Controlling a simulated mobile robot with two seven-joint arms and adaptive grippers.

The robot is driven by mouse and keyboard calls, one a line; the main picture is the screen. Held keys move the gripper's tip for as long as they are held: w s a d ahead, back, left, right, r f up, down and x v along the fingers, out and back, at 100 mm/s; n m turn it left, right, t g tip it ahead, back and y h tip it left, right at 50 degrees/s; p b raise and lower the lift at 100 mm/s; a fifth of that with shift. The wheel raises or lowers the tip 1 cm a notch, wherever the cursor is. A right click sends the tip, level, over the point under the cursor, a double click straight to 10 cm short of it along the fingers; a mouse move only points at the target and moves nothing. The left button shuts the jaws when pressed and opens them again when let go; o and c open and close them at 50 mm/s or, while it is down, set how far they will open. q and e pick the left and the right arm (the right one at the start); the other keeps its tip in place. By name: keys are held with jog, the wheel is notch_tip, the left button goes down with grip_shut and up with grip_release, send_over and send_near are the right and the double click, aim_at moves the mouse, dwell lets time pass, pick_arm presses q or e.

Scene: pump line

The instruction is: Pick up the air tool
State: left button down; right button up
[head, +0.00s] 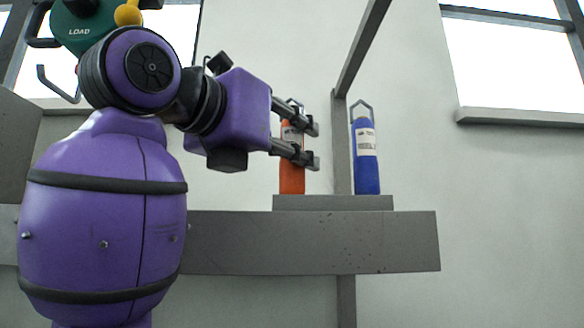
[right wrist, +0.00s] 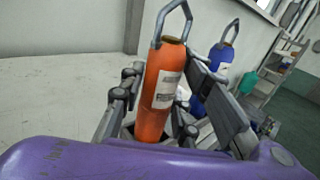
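An orange cylinder (head: 291,183) with a pale label and a grey wire loop on top stands upright on a grey ledge (head: 330,203) in the head view. I cannot tell for sure whether it is the air tool. It shows large in the right wrist view (right wrist: 155,118), between the fingers. My right gripper (head: 312,143) reaches in from the left and has its fingers on either side of the cylinder. A narrow gap shows on the cylinder's left side in the right wrist view, so the gripper looks open. My left gripper is not in view.
A blue cylinder (head: 366,170) with a similar loop stands close to the right on the same ledge; it also shows in the right wrist view (right wrist: 217,70). A grey post rises between them. A green body marked LOAD (head: 84,32) is at the upper left.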

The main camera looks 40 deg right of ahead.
grip_shut()
jog(key=shift+r, duration=0.15)
jog(key=shift+r, duration=1.7)
jog(key=s+a, duration=0.4)
jog(key=s, duration=0.3)
jog(key=s+a, duration=0.5)
jog(key=s, duration=0.3)
jog(key=shift+s+a+b, duration=0.2)
jog(key=shift+s+b, duration=0.05)
jog(key=shift+b, duration=0.2)
